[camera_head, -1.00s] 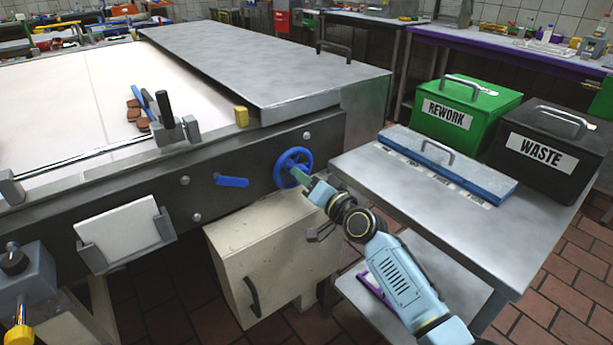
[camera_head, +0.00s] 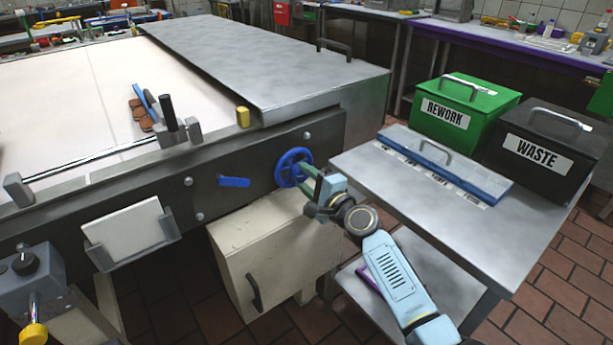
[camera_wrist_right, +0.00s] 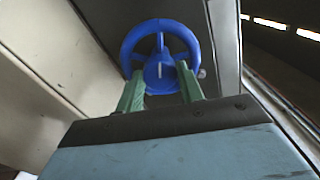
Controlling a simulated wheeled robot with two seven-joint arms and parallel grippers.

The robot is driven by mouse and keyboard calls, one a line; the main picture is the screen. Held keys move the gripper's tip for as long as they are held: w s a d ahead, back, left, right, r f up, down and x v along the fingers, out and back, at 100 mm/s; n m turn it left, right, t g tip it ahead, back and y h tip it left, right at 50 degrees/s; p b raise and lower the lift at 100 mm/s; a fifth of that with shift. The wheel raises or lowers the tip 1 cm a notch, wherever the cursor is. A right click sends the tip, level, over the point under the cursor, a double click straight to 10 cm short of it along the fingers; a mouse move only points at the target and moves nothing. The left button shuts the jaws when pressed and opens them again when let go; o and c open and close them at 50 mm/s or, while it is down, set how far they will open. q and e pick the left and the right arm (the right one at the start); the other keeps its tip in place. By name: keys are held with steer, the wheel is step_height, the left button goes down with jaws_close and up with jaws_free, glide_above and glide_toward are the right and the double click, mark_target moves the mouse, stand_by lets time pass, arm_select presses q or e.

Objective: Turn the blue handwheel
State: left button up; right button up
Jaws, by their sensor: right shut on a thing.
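The blue handwheel (camera_head: 291,160) is mounted on the dark front panel of the machine, near its right end. My right gripper (camera_head: 309,178) reaches it from the lower right, with its green fingers at the wheel's lower right side. In the right wrist view the handwheel (camera_wrist_right: 165,29) shows its round rim, spokes and a hub with a pale mark. The two green fingers of my right gripper (camera_wrist_right: 159,76) stand either side of the hub, shut on the wheel. The exact contact is partly hidden. My left gripper is not in view.
A blue lever (camera_head: 234,182) sits left of the wheel on the panel. A cream cabinet (camera_head: 270,235) stands below. To the right is a steel table (camera_head: 400,185) with a blue-edged cover (camera_head: 470,180), a green REWORK box (camera_head: 470,120) and a black WASTE box (camera_head: 560,125).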

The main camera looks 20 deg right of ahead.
steer(key=m+p, duration=0.1)
steer(key=m, duration=0.2)
steer(key=shift+r+m, duration=0.1)
steer(key=shift+m, duration=0.3)
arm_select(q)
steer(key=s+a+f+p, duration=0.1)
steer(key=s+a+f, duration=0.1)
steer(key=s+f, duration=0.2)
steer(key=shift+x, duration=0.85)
arm_select(e)
steer(key=shift+m, duration=2)
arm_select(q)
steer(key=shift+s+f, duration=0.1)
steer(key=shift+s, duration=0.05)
arm_select(e)
steer(key=o, duration=1)
